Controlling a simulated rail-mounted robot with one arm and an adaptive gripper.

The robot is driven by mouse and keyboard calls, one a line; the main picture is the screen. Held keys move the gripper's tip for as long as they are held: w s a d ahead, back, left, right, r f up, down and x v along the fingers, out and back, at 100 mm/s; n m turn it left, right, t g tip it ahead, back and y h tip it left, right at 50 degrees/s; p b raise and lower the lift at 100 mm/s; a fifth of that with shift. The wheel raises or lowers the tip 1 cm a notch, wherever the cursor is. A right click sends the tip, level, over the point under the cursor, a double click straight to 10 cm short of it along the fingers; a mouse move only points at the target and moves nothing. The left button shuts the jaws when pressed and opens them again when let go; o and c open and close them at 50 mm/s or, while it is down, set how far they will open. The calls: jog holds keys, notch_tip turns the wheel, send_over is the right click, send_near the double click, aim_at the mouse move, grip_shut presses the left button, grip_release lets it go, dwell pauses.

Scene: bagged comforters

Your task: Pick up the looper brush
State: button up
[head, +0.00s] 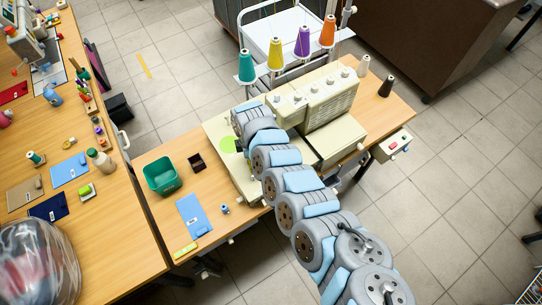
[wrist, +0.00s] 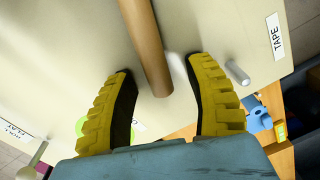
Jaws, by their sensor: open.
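A brown, wood-coloured rod (wrist: 147,45) runs from the top edge of the wrist view down between my fingers. It may be the handle of the looper brush; no bristles show, and its far end is out of frame. My gripper (wrist: 157,68) has yellow ribbed fingers with dark inner pads. It is open, with a fingertip on each side of the rod and a visible gap on both sides. I cannot tell how far the rod is from the pads in depth. In the head view my arm hides the gripper and the brush, beside the cream sewing machine (head: 322,98).
A cream plate (wrist: 215,25) lies below, with a TAPE label (wrist: 275,37) and a small grey cylinder (wrist: 237,73). Several thread cones, including a purple one (head: 302,42), stand behind the machine. A green bin (head: 162,176) and blue card (head: 194,216) lie on the table's left.

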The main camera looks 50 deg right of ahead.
grip_shut()
dwell(0.3)
jog(key=shift+r, duration=0.15)
